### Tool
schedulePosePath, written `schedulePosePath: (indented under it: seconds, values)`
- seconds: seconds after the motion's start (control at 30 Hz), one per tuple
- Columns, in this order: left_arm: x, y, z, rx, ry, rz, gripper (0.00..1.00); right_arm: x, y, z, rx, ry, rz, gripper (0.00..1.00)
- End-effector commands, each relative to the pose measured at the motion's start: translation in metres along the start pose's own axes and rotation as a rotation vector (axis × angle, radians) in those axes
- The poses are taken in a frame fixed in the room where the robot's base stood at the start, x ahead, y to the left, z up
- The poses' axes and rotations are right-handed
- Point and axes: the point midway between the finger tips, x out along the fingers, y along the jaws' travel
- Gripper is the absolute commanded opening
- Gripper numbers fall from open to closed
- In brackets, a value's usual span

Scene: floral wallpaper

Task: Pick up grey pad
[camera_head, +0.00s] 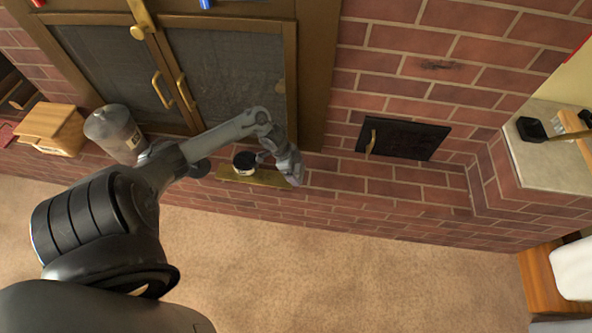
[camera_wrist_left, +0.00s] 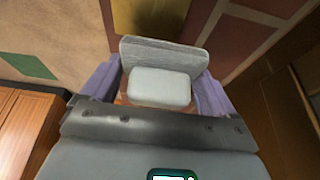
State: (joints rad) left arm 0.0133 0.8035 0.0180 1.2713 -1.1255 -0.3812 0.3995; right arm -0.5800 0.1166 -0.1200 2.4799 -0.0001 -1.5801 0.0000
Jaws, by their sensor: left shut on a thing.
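In the left wrist view, the grey pad (camera_wrist_left: 163,52) is a flat, light grey, textured piece lying between the two purple fingers. A paler rounded block (camera_wrist_left: 158,88) shows just in front of it; I cannot tell whether the two are one piece. My left gripper (camera_wrist_left: 160,76) is shut on the grey pad, with a finger at each side. In the head view my left gripper (camera_head: 290,168) is over the brick ledge, at the right end of a yellowish board. The pad cannot be made out there. My right gripper is in neither view.
A dark-lidded jar (camera_head: 244,162) stands on the yellowish board (camera_head: 268,178), close left of my gripper. A grey canister (camera_head: 114,132) and a wooden box (camera_head: 50,129) are farther left. A cabinet with brass handles (camera_head: 225,75) rises behind. The brick ledge to the right is clear.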

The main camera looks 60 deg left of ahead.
Motion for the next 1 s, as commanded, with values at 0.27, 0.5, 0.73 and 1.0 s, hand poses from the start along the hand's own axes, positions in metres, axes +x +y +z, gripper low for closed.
schedulePosePath:
  seconds: [0.27, 0.5, 0.73, 1.0]
  values:
    - [-0.035, 0.022, -0.044, 0.004, 0.003, 0.001, 0.52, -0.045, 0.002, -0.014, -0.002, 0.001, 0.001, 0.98]
    - [-0.044, 0.05, -0.086, 0.001, 0.004, 0.0, 0.52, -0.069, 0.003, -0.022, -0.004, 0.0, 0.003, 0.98]
    - [-0.049, 0.067, -0.111, 0.0, 0.002, 0.0, 0.52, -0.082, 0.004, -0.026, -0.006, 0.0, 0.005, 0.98]
    - [-0.049, 0.073, -0.119, -0.001, 0.001, 0.0, 0.52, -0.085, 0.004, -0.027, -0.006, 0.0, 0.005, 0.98]
